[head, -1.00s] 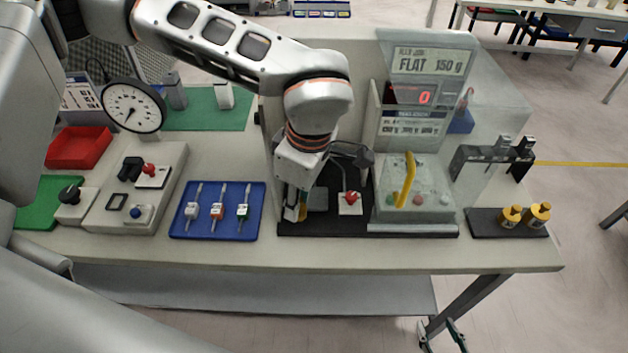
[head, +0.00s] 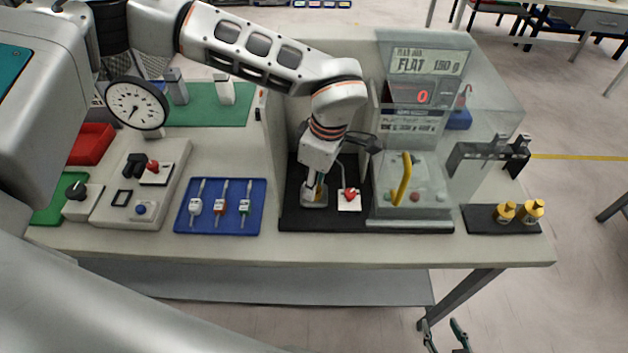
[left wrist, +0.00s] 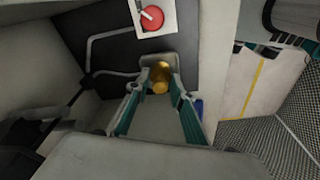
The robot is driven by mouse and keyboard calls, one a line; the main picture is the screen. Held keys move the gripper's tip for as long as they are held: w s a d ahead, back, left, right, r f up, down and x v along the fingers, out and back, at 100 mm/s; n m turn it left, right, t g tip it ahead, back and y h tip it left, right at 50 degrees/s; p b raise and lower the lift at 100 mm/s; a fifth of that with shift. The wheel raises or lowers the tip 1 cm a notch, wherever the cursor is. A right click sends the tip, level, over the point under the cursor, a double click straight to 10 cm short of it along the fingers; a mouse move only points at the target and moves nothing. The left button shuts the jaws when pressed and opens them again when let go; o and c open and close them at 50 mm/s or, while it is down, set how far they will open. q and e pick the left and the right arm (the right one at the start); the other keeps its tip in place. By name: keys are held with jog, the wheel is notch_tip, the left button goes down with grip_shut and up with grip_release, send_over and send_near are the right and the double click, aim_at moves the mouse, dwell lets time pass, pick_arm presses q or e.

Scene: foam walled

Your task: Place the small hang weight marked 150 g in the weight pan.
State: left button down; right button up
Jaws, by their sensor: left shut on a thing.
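My left gripper (head: 315,197) points down over the small grey weight pan (head: 308,204) on the black base. It is shut on a brass hang weight (left wrist: 160,78), which shows between the fingertips in the left wrist view. The pan (left wrist: 154,60) lies just behind the weight there. I cannot tell whether the weight touches the pan, and its marking is not readable. My right gripper (head: 445,336) is low at the bottom edge, below the table front, with its fingers apart and empty.
A clear-walled case (head: 430,180) with a yellow handle stands beyond. Two yellow weights (head: 518,212) stand on a dark mat at right. A blue tray (head: 220,206) lies left.

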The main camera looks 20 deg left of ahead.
aim_at(319, 191)
pick_arm(q)
jog(key=shift+f, duration=0.15)
jog(key=c, duration=1.8)
grip_release()
jog(key=shift+o, duration=0.4)
pick_arm(e)
jog(key=shift+a, duration=0.35)
pick_arm(q)
jog(key=r, duration=0.4)
jog(key=d+r+b, duration=0.1)
jog(key=r, duration=0.2)
jog(key=shift+d+r, duration=0.1)
jog(key=shift+r, duration=0.3)
pick_arm(e)
jog(key=shift+w+a+r, duration=0.3)
jog(key=shift+w+r, duration=0.1)
jog(key=shift+w, duration=0.1)
